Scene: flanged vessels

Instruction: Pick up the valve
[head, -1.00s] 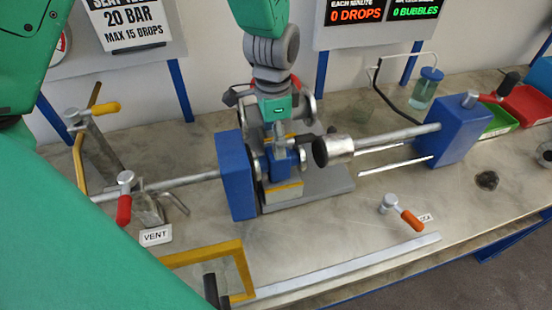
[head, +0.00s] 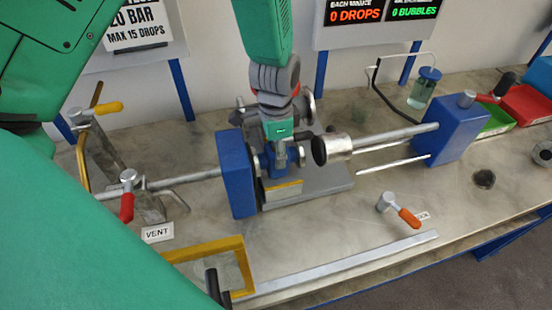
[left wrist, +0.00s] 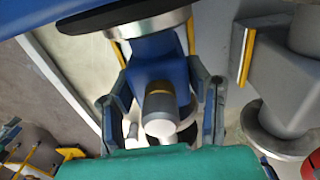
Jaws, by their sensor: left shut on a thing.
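The valve (head: 278,160) has a blue body and stands between grey flanges in the test stand, just right of the left blue block. In the left wrist view, its blue body (left wrist: 155,75) and round metal stem with a brass-coloured ring sit between the fingers. My left gripper (head: 279,152) reaches down onto it from above. In the left wrist view, the fingers of that gripper (left wrist: 162,105) are on both sides of the body, shut on it. The gripper hides much of the valve in the head view. My right gripper is not in view.
The left blue block (head: 236,175) and a metal ram (head: 335,147) flank the valve closely. The right blue block (head: 457,128) stands farther off. A red-handled vent valve (head: 128,195), a yellow frame (head: 245,262) and an orange-handled valve (head: 400,210) lie nearby. Bare bench (head: 320,232) shows in front.

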